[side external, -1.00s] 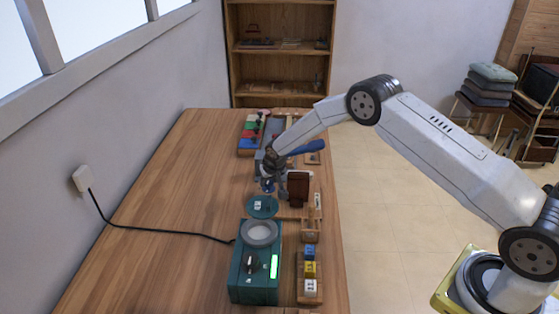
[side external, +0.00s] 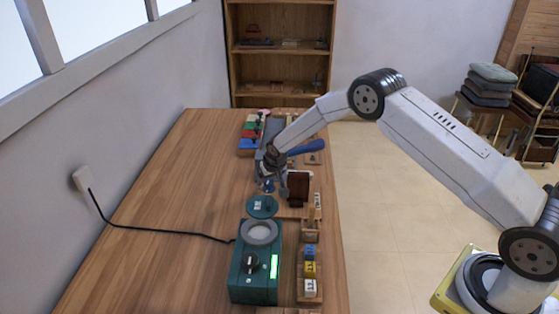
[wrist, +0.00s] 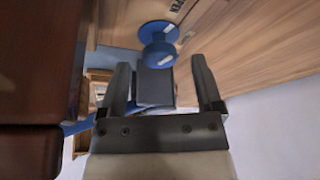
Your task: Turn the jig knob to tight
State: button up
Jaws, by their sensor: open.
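A blue round knob (wrist: 158,38) with a white mark on its rim sits on a blue stem in the wrist view. It lies just past my gripper's fingertips, roughly centred between them. My gripper (wrist: 160,64) is open and empty, with one finger on either side of the picture's middle. In the side view my gripper (side external: 268,174) points down over the table, and a small bit of the blue knob (side external: 268,186) shows below it, partly hidden by the fingers. I cannot tell if the fingers touch the knob.
A dark brown block (side external: 298,188) stands close to my gripper's right. A blue handle (side external: 306,148) lies behind. A teal disc (side external: 262,206) and a green box with a black dial (side external: 242,285) are in front. Coloured blocks (side external: 310,268) sit front right.

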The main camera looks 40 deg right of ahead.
jog(key=v, duration=0.6)
jog(key=shift+s+r, duration=0.2)
jog(key=shift+r, duration=0.05)
dwell(0.3)
